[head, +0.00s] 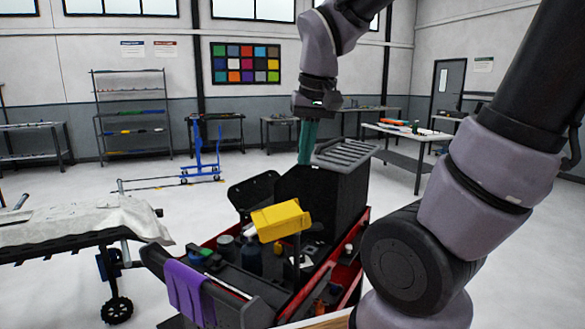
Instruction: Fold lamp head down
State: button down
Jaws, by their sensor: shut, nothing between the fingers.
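A yellow box-shaped head (281,220), which looks like the lamp head, sits tilted above the middle of the red cart (350,257). A thin support shows just below it; its joint cannot be made out. My gripper (306,160) points down with its teal fingers shut and empty. It is above and behind the yellow head in the picture, apart from it, beside the left edge of a grey slatted panel (345,151). Its fingertips end near the top of the black bin (325,195); whether they touch it cannot be told.
The cart holds bottles, small tools and a purple cloth (190,291) over its front edge. A black upright flap (253,194) stands left of the bin. A covered table (75,222) is at left, a blue wheeled stand (201,158) behind. Open floor lies between them.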

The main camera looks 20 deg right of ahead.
jog(key=w+a+g+h, duration=0.1)
jog(key=w+a+h, duration=0.1)
jog(key=w+a, duration=0.35)
jog(key=n+g, duration=0.1)
jog(key=g, duration=0.1)
send_near(258, 220)
jog(key=shift+h, duration=0.4)
jog(key=f, duration=0.6)
jog(key=shift+d+f, duration=0.3)
jog(key=shift+f, duration=0.1)
jog(key=shift+f, duration=0.1)
